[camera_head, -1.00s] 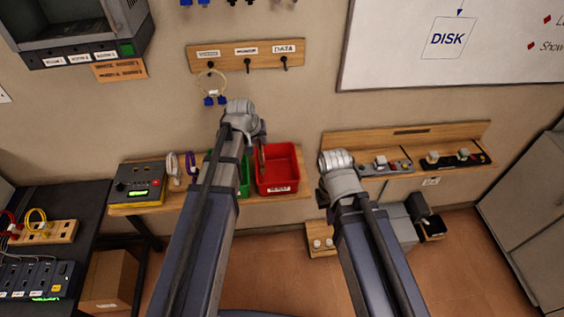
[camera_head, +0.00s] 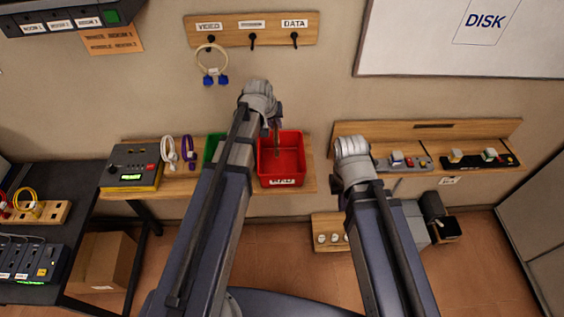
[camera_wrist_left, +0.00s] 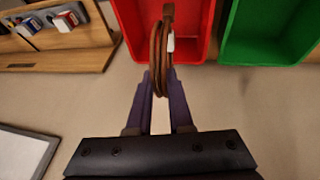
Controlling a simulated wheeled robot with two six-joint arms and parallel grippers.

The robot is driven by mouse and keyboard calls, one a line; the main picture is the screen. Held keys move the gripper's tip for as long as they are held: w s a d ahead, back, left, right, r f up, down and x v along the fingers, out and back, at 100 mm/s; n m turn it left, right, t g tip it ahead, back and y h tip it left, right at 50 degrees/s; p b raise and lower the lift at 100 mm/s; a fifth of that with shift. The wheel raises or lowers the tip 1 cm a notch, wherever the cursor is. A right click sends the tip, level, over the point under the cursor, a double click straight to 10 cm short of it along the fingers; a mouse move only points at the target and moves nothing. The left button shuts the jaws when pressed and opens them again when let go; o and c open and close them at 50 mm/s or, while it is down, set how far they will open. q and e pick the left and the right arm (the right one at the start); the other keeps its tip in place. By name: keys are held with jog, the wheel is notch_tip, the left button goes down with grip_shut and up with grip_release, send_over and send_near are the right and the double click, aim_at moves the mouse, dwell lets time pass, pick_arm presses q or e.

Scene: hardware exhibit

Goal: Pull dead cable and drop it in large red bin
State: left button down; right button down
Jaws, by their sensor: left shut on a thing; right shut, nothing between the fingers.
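The large red bin (camera_head: 292,166) stands on the wooden wall shelf, with a white label on its front. My left gripper (camera_head: 275,132) is over the bin's back left part in the head view. In the left wrist view my left gripper (camera_wrist_left: 160,88) is shut on a coiled brown cable (camera_wrist_left: 156,52). The coil hangs in front of the red bin's opening (camera_wrist_left: 193,45); whether it touches the bin I cannot tell. My right gripper (camera_head: 352,152) is by the right-hand shelf, apart from the bin; its fingers are hidden behind the wrist, and it holds nothing visible.
A green bin (camera_head: 212,150) stands left of the red one. White and purple cable coils (camera_head: 188,150) and a yellow-black device (camera_head: 132,167) sit further left. A yellowish cable with blue plugs (camera_head: 211,66) hangs from a labelled hook board (camera_head: 265,34). A right-hand shelf (camera_head: 430,132) holds small devices.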

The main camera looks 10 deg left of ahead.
pick_arm(q)
jog(key=shift+f, duration=0.25)
notch_tip(320, 180, down, 6)
jog(key=b, duration=0.5)
jog(key=shift+r+b, duration=0.25)
jog(key=shift+b, duration=0.15)
jog(key=shift+r, duration=0.1)
jog(key=c, duration=0.7)
grip_release()
jog(key=shift+c, duration=0.2)
jog(key=p+v, duration=0.7)
jog(key=shift+r, duration=0.35)
